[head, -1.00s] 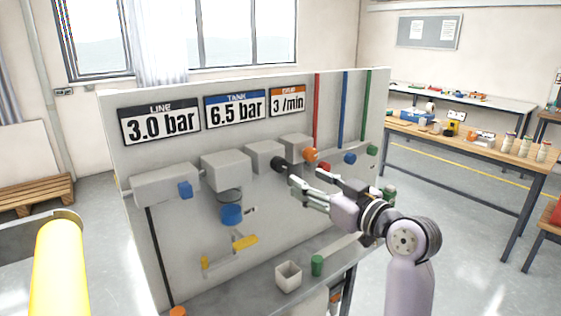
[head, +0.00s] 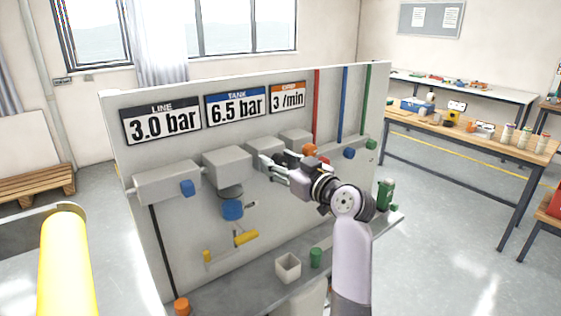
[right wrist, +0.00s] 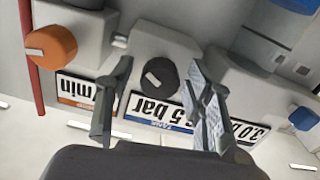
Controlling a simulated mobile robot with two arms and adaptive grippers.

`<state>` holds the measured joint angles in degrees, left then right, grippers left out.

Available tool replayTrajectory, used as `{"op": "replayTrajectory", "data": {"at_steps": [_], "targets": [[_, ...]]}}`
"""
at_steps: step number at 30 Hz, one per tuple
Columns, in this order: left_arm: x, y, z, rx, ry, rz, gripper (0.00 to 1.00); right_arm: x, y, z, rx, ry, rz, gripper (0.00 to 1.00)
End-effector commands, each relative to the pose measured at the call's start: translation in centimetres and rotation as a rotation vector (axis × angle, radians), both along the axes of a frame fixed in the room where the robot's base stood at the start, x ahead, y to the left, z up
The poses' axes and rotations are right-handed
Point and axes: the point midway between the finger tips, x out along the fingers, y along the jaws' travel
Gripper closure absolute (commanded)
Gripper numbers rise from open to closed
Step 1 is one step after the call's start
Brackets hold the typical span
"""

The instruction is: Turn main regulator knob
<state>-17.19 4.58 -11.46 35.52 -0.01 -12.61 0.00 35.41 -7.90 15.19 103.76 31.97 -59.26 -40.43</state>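The upright grey panel (head: 300,230) bears several knobs, none labelled as the main regulator. A black knob with a white mark (right wrist: 160,75) sits on a grey block and shows upright between my fingers in the right wrist view. In the head view my gripper hides it. My right gripper (head: 268,168) is at the panel there, and in the right wrist view (right wrist: 158,72) its fingers are apart on either side of the black knob; contact cannot be made out. An orange knob (right wrist: 50,45) and a blue knob (right wrist: 303,118) are on neighbouring blocks. My left gripper is out of view.
Signs read LINE 3.0 bar (head: 161,121), TANK 6.5 bar (head: 236,105) and 3 /min (head: 287,97). A yellow lever (head: 245,238), a white cup (head: 288,268) and a green cylinder (head: 316,257) are below. A yellow cylinder (head: 65,270) stands in the left foreground.

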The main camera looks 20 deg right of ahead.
Motion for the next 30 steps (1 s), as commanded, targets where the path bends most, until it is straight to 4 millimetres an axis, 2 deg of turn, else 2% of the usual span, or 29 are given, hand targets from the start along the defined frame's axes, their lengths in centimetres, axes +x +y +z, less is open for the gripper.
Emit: {"op": "replayTrajectory", "data": {"at_steps": [2, 21, 30], "targets": [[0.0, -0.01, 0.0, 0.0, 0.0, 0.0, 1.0, -0.02, -0.02, 0.0, 0.0, 0.0, 0.0, 0.58], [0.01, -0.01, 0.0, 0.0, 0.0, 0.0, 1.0, -0.03, -0.01, -0.02, 0.0, 0.001, 0.0, 1.0], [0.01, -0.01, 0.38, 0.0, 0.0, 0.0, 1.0, -0.01, -0.05, 0.05, 0.038, 0.016, 0.0, 1.0]]}}
